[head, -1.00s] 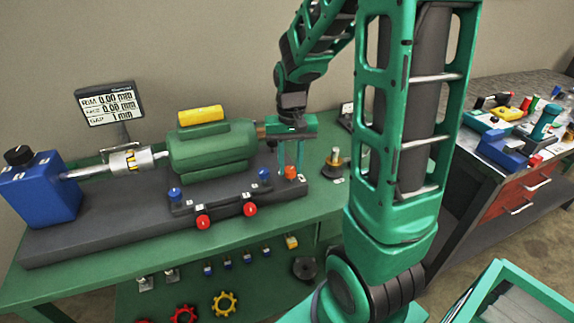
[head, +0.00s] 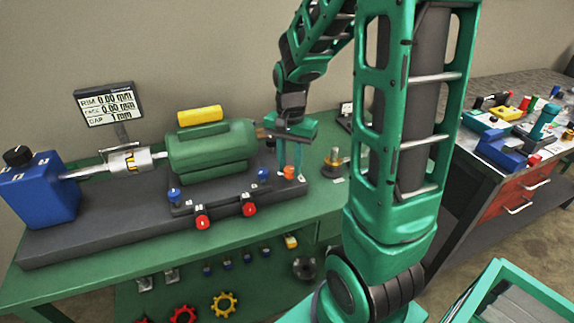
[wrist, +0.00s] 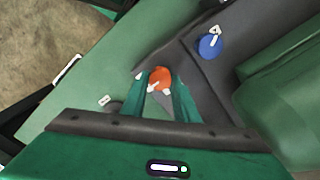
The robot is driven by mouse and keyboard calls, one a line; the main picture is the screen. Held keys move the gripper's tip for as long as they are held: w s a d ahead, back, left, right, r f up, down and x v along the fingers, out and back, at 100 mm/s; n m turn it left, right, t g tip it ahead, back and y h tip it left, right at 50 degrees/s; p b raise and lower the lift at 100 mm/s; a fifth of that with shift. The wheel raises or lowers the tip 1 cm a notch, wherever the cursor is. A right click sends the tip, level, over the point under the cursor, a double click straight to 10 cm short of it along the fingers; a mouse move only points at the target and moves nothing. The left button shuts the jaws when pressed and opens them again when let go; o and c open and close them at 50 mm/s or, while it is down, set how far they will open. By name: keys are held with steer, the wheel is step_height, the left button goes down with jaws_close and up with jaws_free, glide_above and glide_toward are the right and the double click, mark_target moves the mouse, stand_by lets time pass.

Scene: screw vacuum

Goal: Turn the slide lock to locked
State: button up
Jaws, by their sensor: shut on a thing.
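An orange knob (head: 289,172) with a white pointer stands at the right end of the dark machine base; I take it to be the slide lock. In the wrist view the orange knob (wrist: 160,78) sits between my fingertips, beside small white label marks. My gripper (head: 290,166) points down from above and is shut on the knob. In the wrist view my gripper (wrist: 161,84) hides part of the base around the knob. I cannot read which mark the pointer faces.
A blue knob (wrist: 209,44) stands close by on the base. The green motor (head: 212,148) is just left of my gripper. Red knobs (head: 249,209) line the base's front edge. A brass-topped part (head: 333,160) stands to the right on the green table (head: 325,196).

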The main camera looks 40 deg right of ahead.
mark_target(289, 168)
steer(key=shift+w+a+r, duration=0.1)
steer(key=shift+w+a, duration=0.05)
steer(key=o, duration=1.1)
steer(key=shift+c, duration=0.2)
step_height(289, 168, up, 11)
steer(key=shift+f, duration=0.2)
steer(key=s+f+n, duration=0.2)
steer(key=s+n, duration=0.1)
steer(key=s, duration=0.7)
steer(key=s+f+n, duration=0.1)
steer(key=s+n, duration=0.2)
steer(key=s, duration=0.7)
steer(key=shift+s+a+f, duration=0.3)
steer(key=shift+s+f, duration=0.05)
steer(key=shift+s, duration=0.05)
